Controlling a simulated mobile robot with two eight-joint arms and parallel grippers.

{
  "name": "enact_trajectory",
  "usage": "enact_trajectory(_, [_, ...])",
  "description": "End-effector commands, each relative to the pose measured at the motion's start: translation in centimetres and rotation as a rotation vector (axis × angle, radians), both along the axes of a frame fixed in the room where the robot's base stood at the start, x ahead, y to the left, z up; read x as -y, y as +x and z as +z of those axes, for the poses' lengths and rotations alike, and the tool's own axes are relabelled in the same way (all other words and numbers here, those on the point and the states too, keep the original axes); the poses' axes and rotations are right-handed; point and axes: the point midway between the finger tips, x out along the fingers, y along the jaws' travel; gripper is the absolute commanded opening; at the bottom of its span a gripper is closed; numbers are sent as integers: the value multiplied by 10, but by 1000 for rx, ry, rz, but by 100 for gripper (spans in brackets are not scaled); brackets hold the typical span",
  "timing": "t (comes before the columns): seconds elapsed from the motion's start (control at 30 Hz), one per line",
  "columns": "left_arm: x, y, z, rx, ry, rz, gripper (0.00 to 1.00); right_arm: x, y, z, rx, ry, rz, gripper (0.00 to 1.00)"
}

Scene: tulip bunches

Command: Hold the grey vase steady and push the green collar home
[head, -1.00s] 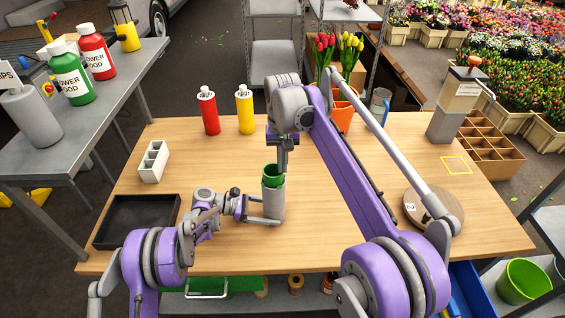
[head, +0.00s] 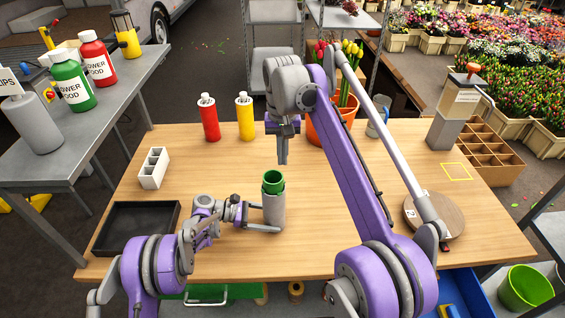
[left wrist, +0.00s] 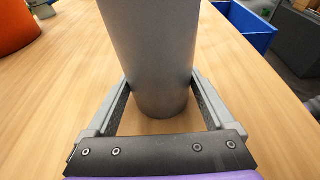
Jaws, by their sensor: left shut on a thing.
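The grey vase (head: 273,212) stands upright on the wooden table. The green collar (head: 273,187) sits at its mouth, with a green band showing above the grey wall; how deep it sits is hard to tell. My left gripper (head: 268,228) is shut around the lower part of the vase from the left. In the left wrist view the vase (left wrist: 152,55) stands between the two fingers (left wrist: 163,112); its top and the collar are out of frame. My right gripper (head: 283,160) points down, looks shut and empty, and is above and behind the collar, apart from it.
A red bottle (head: 209,120) and a yellow bottle (head: 245,118) stand behind the vase. An orange pot (head: 331,124) with tulips is at the back. A black tray (head: 135,226) and white holder (head: 153,169) are at left. A round wooden board (head: 440,216) lies at right.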

Motion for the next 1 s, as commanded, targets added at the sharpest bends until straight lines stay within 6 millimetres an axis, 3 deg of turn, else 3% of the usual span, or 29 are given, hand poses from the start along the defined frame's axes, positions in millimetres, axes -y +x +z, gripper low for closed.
enact_trajectory(0.43, [0,0,0,0,1,1,43,0,0,5,0,0,0,0])
enact_trajectory(0.47, [0,0,0,0,1,1,93,0,0,5,0,0,0,0])
enact_trajectory(0.5, [0,0,0,0,1,0,100,0,0,5,0,0,0,0])
enact_trajectory(0.8, [-3,0,1,0,0,1,100,0,0,5,0,0,0,0])
enact_trajectory(1.0, [-31,1,9,-1,1,4,100,0,0,5,0,0,0,0])
